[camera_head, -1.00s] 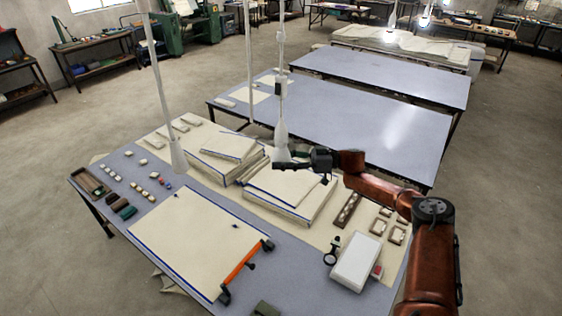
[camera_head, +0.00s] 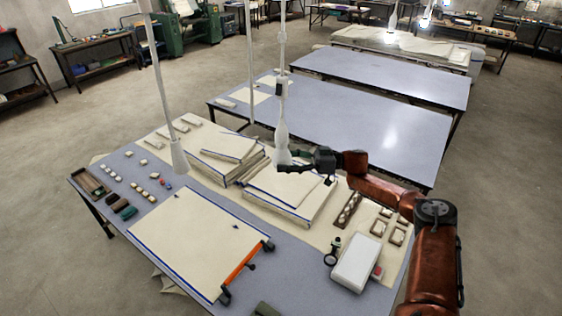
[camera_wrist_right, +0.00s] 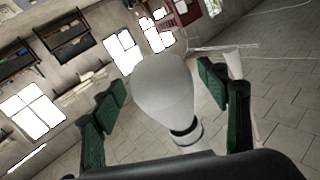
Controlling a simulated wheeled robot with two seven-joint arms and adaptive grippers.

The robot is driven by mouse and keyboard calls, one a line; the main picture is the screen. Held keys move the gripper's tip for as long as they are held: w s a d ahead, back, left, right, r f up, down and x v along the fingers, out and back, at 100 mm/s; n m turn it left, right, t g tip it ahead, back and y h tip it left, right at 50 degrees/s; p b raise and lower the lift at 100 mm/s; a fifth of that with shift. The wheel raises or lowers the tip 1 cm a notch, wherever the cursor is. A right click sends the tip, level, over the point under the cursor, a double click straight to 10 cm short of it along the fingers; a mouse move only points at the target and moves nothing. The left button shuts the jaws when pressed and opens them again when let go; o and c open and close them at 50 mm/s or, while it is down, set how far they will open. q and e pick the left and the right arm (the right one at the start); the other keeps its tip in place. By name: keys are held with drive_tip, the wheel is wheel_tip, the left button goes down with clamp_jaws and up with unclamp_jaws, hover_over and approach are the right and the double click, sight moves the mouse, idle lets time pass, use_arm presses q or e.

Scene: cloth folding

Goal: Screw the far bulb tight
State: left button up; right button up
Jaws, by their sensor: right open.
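A white bulb (camera_wrist_right: 165,88) shows large in the right wrist view, unlit, with a dark collar and a pale ring (camera_wrist_right: 188,140) at its narrow end. In the head view it is at the bottom of a white hanging lamp (camera_head: 282,133) above the table. My right gripper (camera_head: 291,161) is at this bulb. In the wrist view its green-padded fingers (camera_wrist_right: 168,98) stand apart on both sides of the bulb, with visible gaps. How far the bulb is seated cannot be told. My left gripper is not in view.
A second white lamp (camera_head: 179,156) hangs to the left, and a thin white pole or cord (camera_head: 249,70) stands between. Below are stacks of cloth-covered boards (camera_head: 292,187), a white box (camera_head: 356,262) and a board with an orange handle (camera_head: 243,262). Blue tables (camera_head: 330,115) stand behind.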

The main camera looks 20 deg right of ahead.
drive_tip(key=v, duration=1.1)
